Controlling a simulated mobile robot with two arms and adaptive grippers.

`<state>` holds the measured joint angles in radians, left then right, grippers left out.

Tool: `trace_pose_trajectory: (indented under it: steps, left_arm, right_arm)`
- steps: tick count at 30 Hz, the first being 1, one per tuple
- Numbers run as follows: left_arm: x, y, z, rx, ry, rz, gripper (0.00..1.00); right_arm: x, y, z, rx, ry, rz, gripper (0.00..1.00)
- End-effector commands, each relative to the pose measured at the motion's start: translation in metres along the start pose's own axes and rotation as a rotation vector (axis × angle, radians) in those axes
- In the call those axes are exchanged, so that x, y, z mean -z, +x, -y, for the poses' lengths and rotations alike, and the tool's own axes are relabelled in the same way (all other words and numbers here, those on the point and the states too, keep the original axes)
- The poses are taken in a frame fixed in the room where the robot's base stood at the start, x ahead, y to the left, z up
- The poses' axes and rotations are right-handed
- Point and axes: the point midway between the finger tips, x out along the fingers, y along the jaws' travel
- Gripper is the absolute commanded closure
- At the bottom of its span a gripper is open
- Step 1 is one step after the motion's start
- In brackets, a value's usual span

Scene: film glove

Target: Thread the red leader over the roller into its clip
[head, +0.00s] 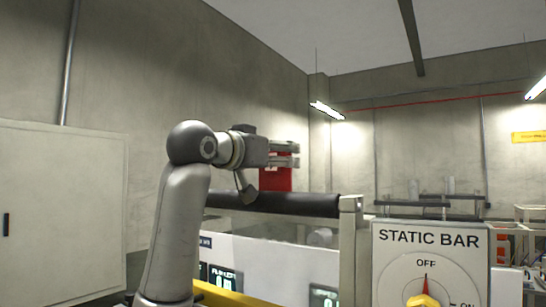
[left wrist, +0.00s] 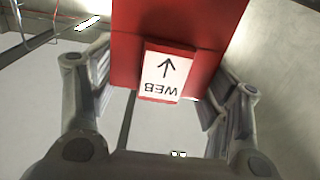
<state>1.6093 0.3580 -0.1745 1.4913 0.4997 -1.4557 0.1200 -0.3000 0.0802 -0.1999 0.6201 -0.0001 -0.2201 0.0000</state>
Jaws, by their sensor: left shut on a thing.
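My left gripper (head: 286,155) is shut on the red leader (head: 276,180), just above the dark roller (head: 285,204). The leader hangs below the fingers, and its lower edge meets the roller's upper edge in the head view. I cannot tell whether they touch. In the left wrist view the red leader (left wrist: 205,25) spans between the two fingers, with a white label (left wrist: 166,72) reading "WEB" and an arrow. I cannot make out the clip. My right gripper is not in view.
A pale post (head: 350,235) stands at the roller's right end. A "STATIC BAR" panel (head: 385,265) with a dial and yellow knob (head: 423,300) stands front right. A grey cabinet (head: 65,205) is at left. The space above the roller is open.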

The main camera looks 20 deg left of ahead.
Motion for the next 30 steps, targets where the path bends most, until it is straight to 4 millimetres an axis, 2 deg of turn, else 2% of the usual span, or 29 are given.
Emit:
trace_pose_trajectory:
  steps: [21,30]
  left_arm:
    - [-0.001,0.0005,-0.0015,-0.002,0.0,0.001,0.54]
    - [-0.0078,0.0007,-0.0015,-0.002,0.0,0.002,0.54]
  right_arm:
    - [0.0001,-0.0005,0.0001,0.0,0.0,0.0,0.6]
    - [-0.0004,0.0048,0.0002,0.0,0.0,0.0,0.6]
